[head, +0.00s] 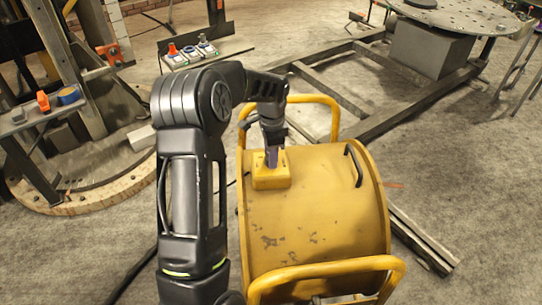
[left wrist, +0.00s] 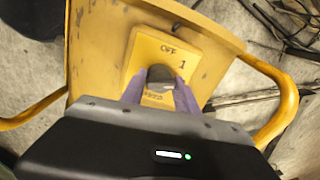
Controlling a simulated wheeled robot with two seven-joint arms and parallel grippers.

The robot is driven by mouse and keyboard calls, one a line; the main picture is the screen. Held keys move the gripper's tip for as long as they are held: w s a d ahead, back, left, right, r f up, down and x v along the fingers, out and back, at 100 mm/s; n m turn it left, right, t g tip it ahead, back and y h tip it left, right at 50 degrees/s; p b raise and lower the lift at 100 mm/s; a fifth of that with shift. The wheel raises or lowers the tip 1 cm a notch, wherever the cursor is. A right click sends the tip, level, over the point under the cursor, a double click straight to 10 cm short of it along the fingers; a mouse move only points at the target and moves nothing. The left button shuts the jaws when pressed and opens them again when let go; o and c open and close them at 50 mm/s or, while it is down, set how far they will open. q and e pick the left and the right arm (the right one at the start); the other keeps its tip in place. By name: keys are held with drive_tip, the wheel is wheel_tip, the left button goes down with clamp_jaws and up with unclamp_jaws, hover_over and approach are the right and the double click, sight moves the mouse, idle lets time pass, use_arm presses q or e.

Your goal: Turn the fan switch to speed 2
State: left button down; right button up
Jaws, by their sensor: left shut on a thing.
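The fan is a yellow drum-shaped unit (head: 320,215) on the floor in the head view. Its yellow switch box (head: 268,180) sits on the top left part; the switch plate (left wrist: 150,48) shows in the left wrist view, marked "OFF" at the top and "1" at the right. A dark grey knob (left wrist: 160,74) stands at the plate's middle. My left gripper (head: 271,157) reaches down to the box, and its purple fingers (left wrist: 160,95) are shut on the knob from both sides. The knob's pointer and the lower markings are partly hidden. My right gripper is not in view.
Yellow tube handles (head: 330,270) stand at the fan's front and back, and a black handle (head: 354,166) is on its right side. A metal frame (head: 350,95) lies behind. A round wooden base (head: 100,185) is at left.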

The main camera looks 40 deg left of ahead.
use_arm(q)
drive_tip(key=shift+s+f+m, duration=0.1)
drive_tip(key=shift+m, duration=1.8)
drive_tip(key=c, duration=0.9)
unclamp_jaws()
drive_tip(key=shift+c, duration=0.2)
drive_tip(key=shift+r, duration=0.2)
wheel_tip(320, 180, up, 8)
drive_tip(key=shift+s+d+f+b, duration=0.15)
drive_tip(key=shift+f+b, duration=0.05)
drive_tip(key=shift+b, duration=0.3)
